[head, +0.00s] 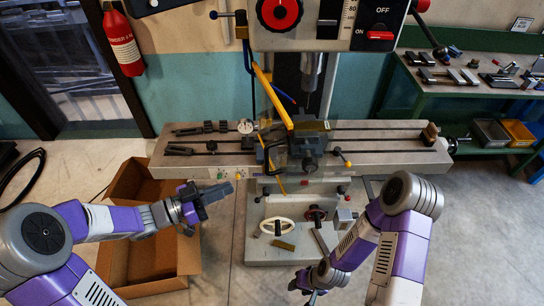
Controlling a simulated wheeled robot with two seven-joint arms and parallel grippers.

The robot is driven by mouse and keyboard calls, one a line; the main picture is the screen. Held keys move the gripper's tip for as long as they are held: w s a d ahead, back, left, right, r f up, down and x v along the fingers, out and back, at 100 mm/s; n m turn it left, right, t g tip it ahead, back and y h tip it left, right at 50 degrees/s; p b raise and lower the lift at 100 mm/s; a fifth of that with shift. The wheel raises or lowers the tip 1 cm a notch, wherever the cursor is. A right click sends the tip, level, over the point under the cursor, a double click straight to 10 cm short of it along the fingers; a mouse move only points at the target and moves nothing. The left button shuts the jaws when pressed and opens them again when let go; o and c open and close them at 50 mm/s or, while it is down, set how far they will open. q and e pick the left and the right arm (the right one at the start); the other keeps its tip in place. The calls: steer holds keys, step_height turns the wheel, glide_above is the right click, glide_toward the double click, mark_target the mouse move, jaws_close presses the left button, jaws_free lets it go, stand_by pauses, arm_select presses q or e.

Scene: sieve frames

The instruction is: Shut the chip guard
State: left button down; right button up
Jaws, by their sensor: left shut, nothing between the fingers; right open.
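The chip guard (272,93) shows as a yellow-edged frame hung from a blue bracket at the left of the milling machine's head. Its yellow bar slants down to the right, toward the vise (310,140) on the machine table. Its panel is see-through and hard to make out, so I cannot tell how far it is swung. My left gripper (222,191) is shut and empty, in front of the table's left half and apart from the guard. My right gripper (312,295) is open, low at the bottom edge, in front of the machine base and partly cut off.
The machine table (385,140) runs across the middle, with clamps on its left half. The spindle (311,70) hangs above the vise. An open cardboard box (150,285) stands on the floor under my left arm. A green workbench (470,88) with tools is at right.

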arm_select(q)
step_height(320, 180, up, 3)
steer(key=s+m+g, duration=0.2)
steer(key=h, duration=0.1)
glide_toward(285, 173)
steer(key=shift+m, duration=0.3)
steer(key=x, duration=0.6)
steer(key=shift+w+d+r, duration=0.1)
steer(key=shift+w+d, duration=0.05)
steer(key=shift+d, duration=0.25)
